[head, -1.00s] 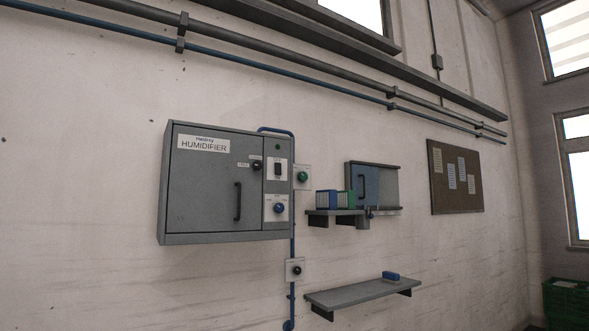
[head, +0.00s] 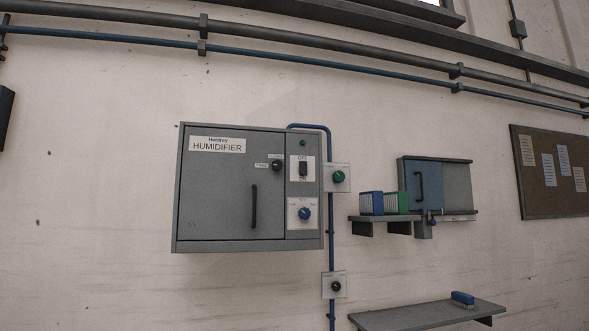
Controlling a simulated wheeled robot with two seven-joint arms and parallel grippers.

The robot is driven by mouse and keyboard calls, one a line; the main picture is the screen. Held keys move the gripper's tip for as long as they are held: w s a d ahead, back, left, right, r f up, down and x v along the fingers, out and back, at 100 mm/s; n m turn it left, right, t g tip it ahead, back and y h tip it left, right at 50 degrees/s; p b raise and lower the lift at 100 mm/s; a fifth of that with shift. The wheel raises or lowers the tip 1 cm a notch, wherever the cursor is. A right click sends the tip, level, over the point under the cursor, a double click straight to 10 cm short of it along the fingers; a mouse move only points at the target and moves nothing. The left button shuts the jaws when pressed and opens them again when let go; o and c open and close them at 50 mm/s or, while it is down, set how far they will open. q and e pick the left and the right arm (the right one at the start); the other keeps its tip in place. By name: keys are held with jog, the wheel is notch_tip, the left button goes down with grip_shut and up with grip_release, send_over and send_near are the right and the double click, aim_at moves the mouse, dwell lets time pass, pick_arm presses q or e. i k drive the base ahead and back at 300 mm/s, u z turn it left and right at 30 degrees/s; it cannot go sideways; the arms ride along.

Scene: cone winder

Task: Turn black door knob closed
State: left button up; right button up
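A grey humidifier cabinet (head: 230,215) hangs on the wall left of the middle in the head view, its door flush with the front. A small black knob (head: 278,165) sits at the upper right of the door, with small labels beside it that are too small to read surely. A vertical black handle (head: 254,207) is below the knob. Another black knob (head: 336,286) is on a white plate on the pipe below right of the cabinet. Neither of my grippers shows in this view.
On the cabinet's right panel are a black switch (head: 303,169) and a blue knob (head: 304,214). A green knob (head: 339,177) is beside it. Shelves (head: 428,314) and a small blue-door cabinet (head: 423,186) jut out at the right. The wall left of the humidifier is mostly bare.

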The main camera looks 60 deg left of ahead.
aim_at(277, 164)
jog(key=u, duration=0.6)
jog(key=i, duration=0.95)
jog(key=u, duration=0.75)
